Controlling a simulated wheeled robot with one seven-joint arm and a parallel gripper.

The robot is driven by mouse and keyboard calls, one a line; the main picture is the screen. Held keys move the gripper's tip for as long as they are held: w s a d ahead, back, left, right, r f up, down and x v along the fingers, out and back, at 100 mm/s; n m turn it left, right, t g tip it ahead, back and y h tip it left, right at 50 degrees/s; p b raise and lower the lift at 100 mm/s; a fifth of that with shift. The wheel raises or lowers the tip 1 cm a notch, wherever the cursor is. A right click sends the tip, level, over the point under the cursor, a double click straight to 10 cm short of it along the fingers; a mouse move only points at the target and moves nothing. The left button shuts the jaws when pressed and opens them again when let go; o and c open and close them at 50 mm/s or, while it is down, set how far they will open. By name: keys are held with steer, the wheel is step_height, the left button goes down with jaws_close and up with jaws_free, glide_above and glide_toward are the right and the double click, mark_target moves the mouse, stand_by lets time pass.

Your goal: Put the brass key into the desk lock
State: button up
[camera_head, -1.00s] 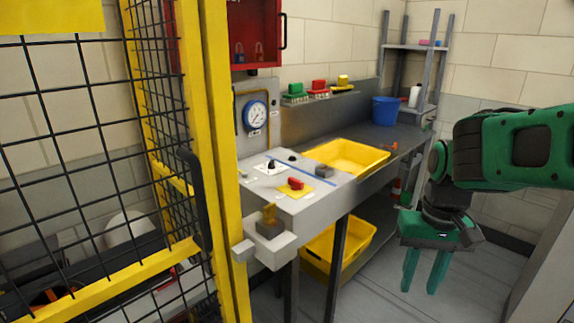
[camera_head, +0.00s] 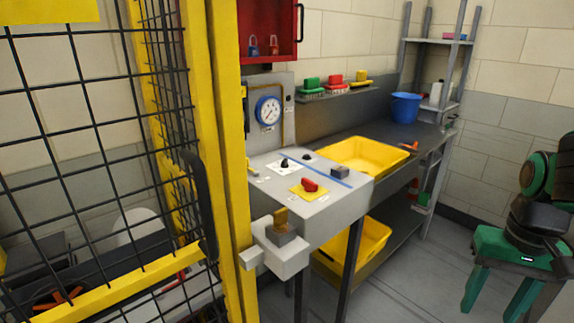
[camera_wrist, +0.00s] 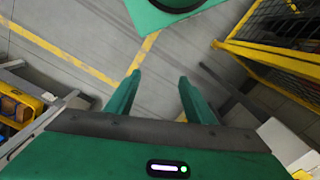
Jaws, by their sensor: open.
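The brass key (camera_head: 281,216) stands upright in a small grey block on a pale box (camera_head: 290,258) beside the yellow gate post. The pale desk panel (camera_head: 262,172) is just behind it. My gripper (camera_head: 492,308) is open and empty at the lower right, well apart from the key. In the wrist view my gripper (camera_wrist: 159,78) has its two green fingers spread over bare floor, with nothing between them.
The yellow mesh gate (camera_head: 225,170) with a black handle fills the left. A red switch (camera_head: 310,185) on a yellow plate and black knobs stand on the panel. A yellow tub (camera_head: 340,155), blue bucket (camera_head: 405,106) and grey shelf are behind. Floor between gripper and desk is clear.

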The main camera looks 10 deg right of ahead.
steer(key=w+a+r+n, duration=0.4)
steer(key=w+a+r, duration=0.25)
steer(key=w, duration=0.35)
steer(key=n+t, duration=0.2)
steer(key=n, duration=0.7)
glide_toward(281, 209)
steer(key=shift+y, duration=0.4)
steer(key=f, duration=0.3)
steer(key=w+f, duration=0.1)
steer(key=f, duration=0.6)
steer(key=shift+w+a+f, duration=0.15)
steer(key=shift+w, duration=0.1)
steer(key=c, duration=1.2)
jaws_close()
